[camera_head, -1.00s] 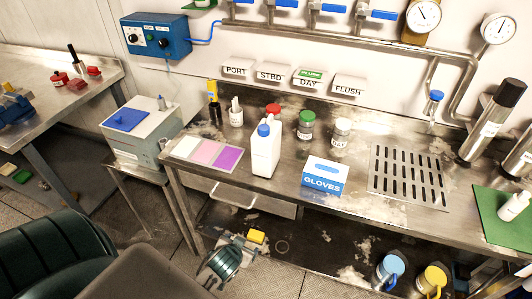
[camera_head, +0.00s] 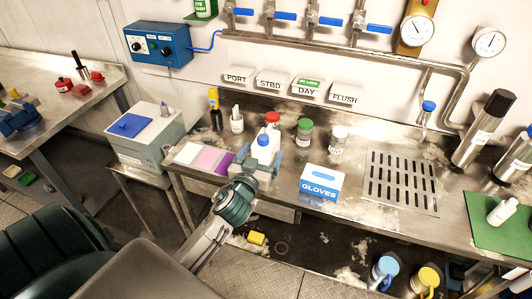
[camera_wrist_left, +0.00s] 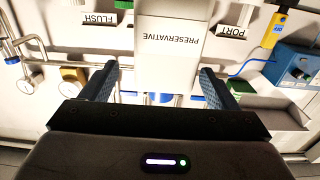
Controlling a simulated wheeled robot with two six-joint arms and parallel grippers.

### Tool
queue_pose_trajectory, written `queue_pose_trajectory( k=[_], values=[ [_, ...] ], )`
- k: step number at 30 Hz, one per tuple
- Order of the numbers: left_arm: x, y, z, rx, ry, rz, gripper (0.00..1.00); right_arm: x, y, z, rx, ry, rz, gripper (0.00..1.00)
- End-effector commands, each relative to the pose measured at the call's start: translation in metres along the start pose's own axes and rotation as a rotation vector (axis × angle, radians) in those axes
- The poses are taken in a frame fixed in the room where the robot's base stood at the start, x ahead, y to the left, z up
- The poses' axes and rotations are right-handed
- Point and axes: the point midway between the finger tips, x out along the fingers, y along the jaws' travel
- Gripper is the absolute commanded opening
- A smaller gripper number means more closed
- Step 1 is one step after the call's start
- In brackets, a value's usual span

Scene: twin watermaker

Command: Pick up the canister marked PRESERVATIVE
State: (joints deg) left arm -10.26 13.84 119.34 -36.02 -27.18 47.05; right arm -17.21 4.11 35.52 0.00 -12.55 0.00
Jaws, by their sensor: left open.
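The canister marked PRESERVATIVE (camera_head: 264,146) is white with a blue cap and stands upright near the front edge of the steel bench. My left gripper (camera_head: 258,165) reaches it from the front, with one blue finger to each side. In the left wrist view, the canister's PRESERVATIVE label (camera_wrist_left: 172,38) shows upside down between the two open fingers (camera_wrist_left: 158,74). A gap shows on both sides of the canister there. The gripper hides the canister's lower part in the head view. My right gripper is not in view.
Right of the canister are the GLOVES box (camera_head: 322,183) and a green-capped jar (camera_head: 304,131). A red-capped container (camera_head: 272,118) stands close behind. A colour-patch card (camera_head: 207,157) lies to the left. A slotted drain plate (camera_head: 402,182) is farther right.

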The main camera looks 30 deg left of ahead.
Motion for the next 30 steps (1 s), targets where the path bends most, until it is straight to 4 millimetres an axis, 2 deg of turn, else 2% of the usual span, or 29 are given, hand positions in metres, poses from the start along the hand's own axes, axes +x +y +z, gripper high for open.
queue_pose_trajectory(
  k=[13, 22, 23, 30],
  values=[
    [0.049, -0.005, 0.003, 0.0, -0.001, 0.001, 0.82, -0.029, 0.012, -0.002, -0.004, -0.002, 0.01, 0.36],
    [0.053, -0.005, 0.007, 0.0, -0.002, 0.001, 0.82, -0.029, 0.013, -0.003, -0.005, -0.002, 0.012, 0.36],
    [0.053, -0.005, 0.007, 0.0, -0.002, 0.001, 0.78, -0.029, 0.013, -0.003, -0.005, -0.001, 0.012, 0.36],
    [0.053, -0.005, 0.006, 0.001, -0.002, 0.001, 0.31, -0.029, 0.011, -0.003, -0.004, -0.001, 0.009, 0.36]
  ],
)
